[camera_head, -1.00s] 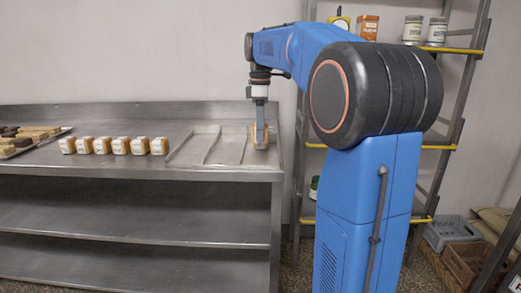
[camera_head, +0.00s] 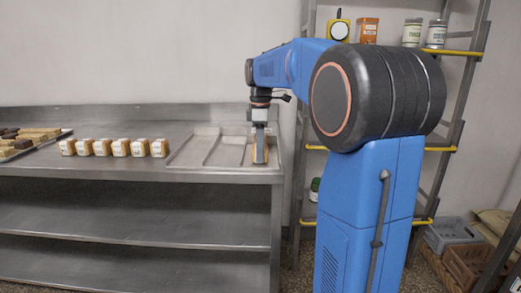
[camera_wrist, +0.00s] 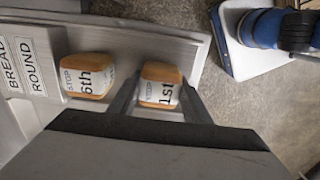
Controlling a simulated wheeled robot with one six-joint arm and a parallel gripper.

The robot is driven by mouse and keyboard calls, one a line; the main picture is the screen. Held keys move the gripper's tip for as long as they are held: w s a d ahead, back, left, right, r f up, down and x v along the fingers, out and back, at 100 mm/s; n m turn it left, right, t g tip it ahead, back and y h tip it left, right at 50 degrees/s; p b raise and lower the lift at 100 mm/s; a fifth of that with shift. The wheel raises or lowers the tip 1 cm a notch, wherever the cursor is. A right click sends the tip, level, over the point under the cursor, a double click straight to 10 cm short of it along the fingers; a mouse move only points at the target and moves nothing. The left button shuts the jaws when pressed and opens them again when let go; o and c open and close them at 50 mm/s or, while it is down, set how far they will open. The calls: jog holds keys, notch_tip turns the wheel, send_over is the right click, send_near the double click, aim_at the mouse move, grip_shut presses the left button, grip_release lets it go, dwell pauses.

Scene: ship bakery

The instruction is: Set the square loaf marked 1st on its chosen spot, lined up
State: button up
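The square loaf marked 1st (camera_wrist: 160,86) has a brown crust and a pale label. My gripper (camera_wrist: 161,92) has a finger along each side of it, with no clear gap. In the head view my gripper (camera_head: 260,150) is low over the right-hand part of the shallow metal tray (camera_head: 205,163), with a tan loaf (camera_head: 265,155) at its fingers. Whether the loaf touches the tray is hidden. A loaf marked 6th (camera_wrist: 89,75) sits left of the 1st loaf in the wrist view, a small gap apart.
Several labelled loaves (camera_head: 120,147) stand in a row left of the tray on the metal table (camera_head: 130,174). A tray of baked goods (camera_head: 35,142) is at far left. A sign reading BREAD ROUND (camera_wrist: 22,66) shows in the wrist view. A shelf rack (camera_head: 452,125) stands at right.

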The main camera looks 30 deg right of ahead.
jog(key=o, duration=0.4)
jog(key=shift+c, duration=0.2)
jog(key=shift+r, duration=0.1)
notch_tip(320, 180, up, 12)
jog(key=s+a+f+m+t, duration=0.1)
jog(key=s+a+f+m, duration=0.2)
jog(key=s+f, duration=0.6)
jog(key=s+a+f+m+t, duration=0.2)
jog(key=s+a+f+m, duration=0.2)
jog(key=s+a+f, duration=0.3)
jog(key=s+a+f+m+t, duration=0.1)
jog(key=s+a+f+m, duration=0.3)
jog(key=s+f, duration=0.7)
jog(key=s+a, duration=0.1)
jog(key=s, duration=0.2)
jog(key=shift+a+f+t, duration=0.2)
jog(key=shift+a+t, duration=0.2)
